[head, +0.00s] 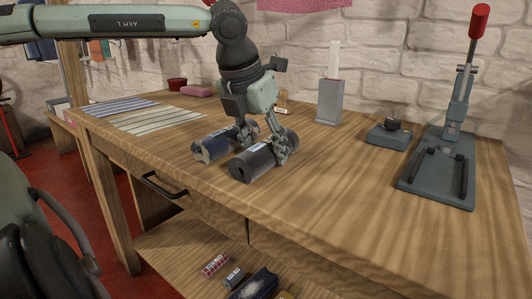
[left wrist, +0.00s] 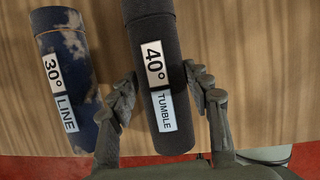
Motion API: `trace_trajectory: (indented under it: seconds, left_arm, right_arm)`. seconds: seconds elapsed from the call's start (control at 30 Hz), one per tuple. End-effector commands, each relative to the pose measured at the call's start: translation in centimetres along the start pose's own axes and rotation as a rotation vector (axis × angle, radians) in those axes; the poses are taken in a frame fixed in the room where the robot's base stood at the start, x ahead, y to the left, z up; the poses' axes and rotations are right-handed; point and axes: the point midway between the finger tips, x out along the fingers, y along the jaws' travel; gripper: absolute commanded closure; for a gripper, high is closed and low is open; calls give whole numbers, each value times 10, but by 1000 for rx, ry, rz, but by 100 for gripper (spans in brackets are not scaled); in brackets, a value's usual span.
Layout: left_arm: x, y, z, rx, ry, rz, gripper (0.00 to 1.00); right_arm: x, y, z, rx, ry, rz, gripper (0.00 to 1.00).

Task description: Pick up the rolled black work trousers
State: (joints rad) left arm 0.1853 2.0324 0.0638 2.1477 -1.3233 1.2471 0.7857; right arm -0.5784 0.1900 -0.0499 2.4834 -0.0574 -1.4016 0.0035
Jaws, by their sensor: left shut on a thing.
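A dark charcoal rolled garment, the black trousers (head: 252,164), lies on the wooden bench near its front edge. In the left wrist view the same black roll (left wrist: 155,60) carries a label reading 40° TUMBLE. My left gripper (head: 266,148) reaches down from above, with its fingers on both sides of the roll, shut on it. In the left wrist view the fingers (left wrist: 161,88) flank the roll near its labelled end. I cannot tell any gap beneath the roll. My right gripper is not in view.
A blue mottled roll (head: 212,148) labelled 30° LINE (left wrist: 64,75) lies close to the left of the black one. A lever press (head: 437,170) and a small grey device (head: 388,138) stand right. Striped cloths (head: 160,120) lie left. A lower shelf (head: 185,262) holds more rolls.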

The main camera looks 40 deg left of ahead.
Motion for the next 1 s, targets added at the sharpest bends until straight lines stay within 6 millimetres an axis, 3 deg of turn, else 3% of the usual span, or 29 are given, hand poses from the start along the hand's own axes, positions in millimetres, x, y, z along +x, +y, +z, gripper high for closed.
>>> trace_trajectory:
  seconds: [0.03,0.2,0.57,0.87,1.0]
  left_arm:
    - [0,0,0,0,-1,0,70]
    - [-1,0,1,0,-3,0,90]
    - [-6,0,3,0,-4,1,90]
    - [-36,0,11,0,-5,-1,90]
    - [-43,0,-10,0,-7,-3,90]
  right_arm:
    - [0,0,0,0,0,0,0]
    - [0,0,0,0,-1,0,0]
    - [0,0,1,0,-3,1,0]
    - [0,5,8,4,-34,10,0]
    - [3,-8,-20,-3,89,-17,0]
